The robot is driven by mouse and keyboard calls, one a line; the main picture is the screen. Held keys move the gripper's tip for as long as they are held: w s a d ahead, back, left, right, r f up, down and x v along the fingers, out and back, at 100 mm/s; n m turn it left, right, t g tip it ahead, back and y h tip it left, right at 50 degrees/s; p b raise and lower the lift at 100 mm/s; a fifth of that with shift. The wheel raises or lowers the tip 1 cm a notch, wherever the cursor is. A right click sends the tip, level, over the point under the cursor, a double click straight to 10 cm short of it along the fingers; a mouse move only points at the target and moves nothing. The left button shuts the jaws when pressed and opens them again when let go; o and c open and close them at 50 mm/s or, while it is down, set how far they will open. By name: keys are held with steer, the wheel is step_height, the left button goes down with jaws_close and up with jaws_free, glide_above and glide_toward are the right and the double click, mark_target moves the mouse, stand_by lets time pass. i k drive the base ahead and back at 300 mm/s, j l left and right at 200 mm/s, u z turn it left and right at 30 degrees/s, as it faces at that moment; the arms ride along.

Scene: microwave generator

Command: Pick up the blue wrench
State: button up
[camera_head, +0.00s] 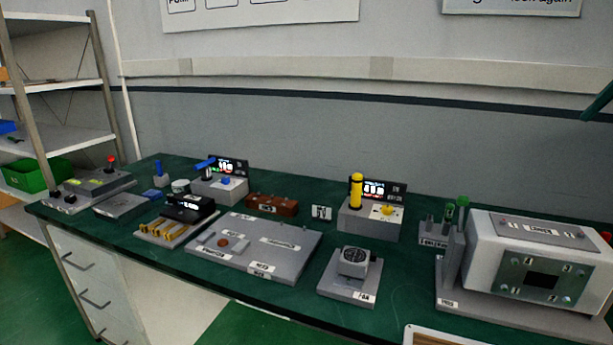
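A small blue bar-shaped piece (205,163), which looks like the blue wrench, sits tilted on top of a short dark post. The post stands on a grey box (211,189) at the back left of the bench. The bar's exact shape is too small to make out. My gripper is not in view.
On the green bench (205,272), a blue upright piece (158,168) stands left of the grey box. A black block (190,207) and a flat grey plate (262,246) lie in front. A yellow cylinder (356,190) and a large white machine (490,240) stand right.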

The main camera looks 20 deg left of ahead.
mark_target(204, 167)
steer(key=u, duration=1.7)
steer(key=i+j+z, duration=0.1)
steer(key=z, duration=0.5)
steer(key=i+j+z, duration=0.1)
steer(key=j+z, duration=0.4)
steer(key=i+j+z, duration=0.2)
steer(key=j, duration=0.35)
steer(key=j+z, duration=0.2)
steer(key=j, duration=0.4)
steer(key=j+z, duration=0.2)
steer(key=j, duration=2.85)
